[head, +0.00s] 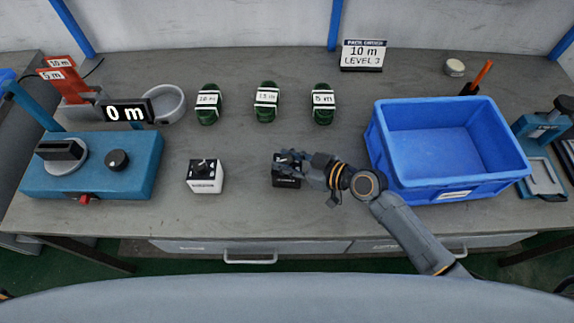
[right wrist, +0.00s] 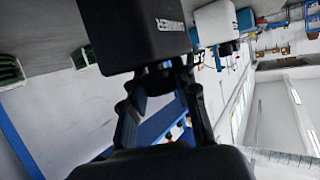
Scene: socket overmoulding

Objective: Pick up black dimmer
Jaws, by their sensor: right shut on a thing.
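The black dimmer (head: 286,181) is a small black box with pale lettering on its front, at the middle front of the table in the head view. My right gripper (head: 294,162) reaches it from the right and covers part of its top. In the right wrist view the black dimmer (right wrist: 140,30) fills the upper left, and the fingers of my right gripper (right wrist: 160,78) are shut on the knob at its top. I cannot tell whether the box touches the table. My left gripper is not in view.
A white dimmer (head: 205,176) stands to the left of the black one. Several green coils (head: 267,101) lie behind. An empty blue crate (head: 448,185) stands at the right. A blue machine (head: 130,180) with a "0 m" display (head: 126,112) is at the left. The table (head: 240,220) is bare in front.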

